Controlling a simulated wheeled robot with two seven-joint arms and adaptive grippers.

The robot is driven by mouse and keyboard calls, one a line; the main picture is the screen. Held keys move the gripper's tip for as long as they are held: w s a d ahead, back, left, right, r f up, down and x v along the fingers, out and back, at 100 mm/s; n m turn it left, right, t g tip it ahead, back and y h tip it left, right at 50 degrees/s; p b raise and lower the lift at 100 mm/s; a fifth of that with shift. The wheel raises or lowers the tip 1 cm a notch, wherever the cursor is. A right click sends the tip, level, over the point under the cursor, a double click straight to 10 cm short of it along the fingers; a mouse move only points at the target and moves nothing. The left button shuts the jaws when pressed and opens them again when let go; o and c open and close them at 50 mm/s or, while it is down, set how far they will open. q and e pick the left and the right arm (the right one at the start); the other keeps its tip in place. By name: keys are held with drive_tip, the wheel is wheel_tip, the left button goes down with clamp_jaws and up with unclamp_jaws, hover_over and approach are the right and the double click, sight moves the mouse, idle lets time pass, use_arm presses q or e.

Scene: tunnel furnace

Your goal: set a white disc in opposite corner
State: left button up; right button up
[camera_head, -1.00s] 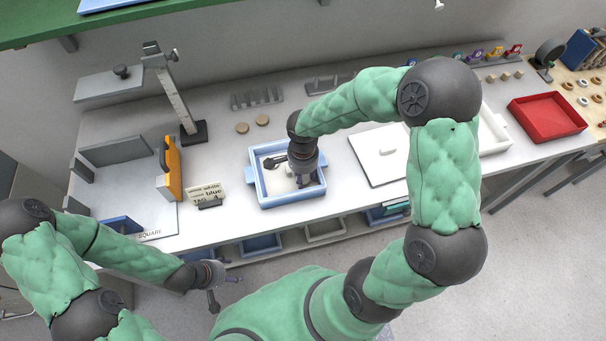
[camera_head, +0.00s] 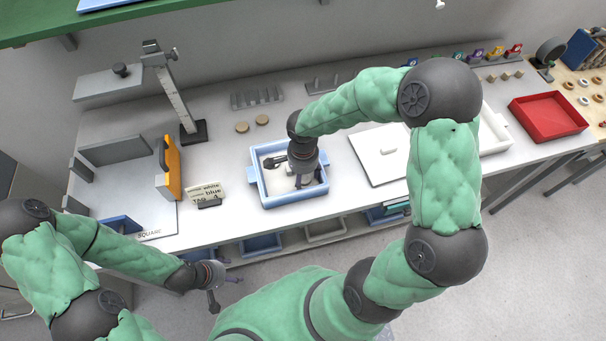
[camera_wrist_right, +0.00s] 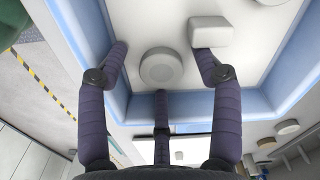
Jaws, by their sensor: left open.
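A white disc (camera_wrist_right: 161,68) lies flat on the floor of the blue-rimmed tray (camera_head: 256,187), near one wall in the right wrist view. A white block (camera_wrist_right: 210,32) lies close to it, beside my right gripper's right finger. My right gripper (camera_head: 298,173) reaches down into the tray. In the right wrist view its three dark fingers (camera_wrist_right: 161,60) are spread around the disc, with gaps between them and it. In the head view the hand hides much of the tray's contents. My left gripper (camera_head: 224,290) is open and empty, in front of the bench edge.
A sign (camera_head: 205,193) and an orange panel (camera_head: 173,168) stand left of the tray. Two tan discs (camera_head: 242,127) lie behind it. A white board (camera_head: 372,166) lies to its right. A red tray (camera_head: 548,117) stands farther right.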

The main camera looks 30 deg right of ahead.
wheel_tip(320, 180, up, 12)
idle(0.6)
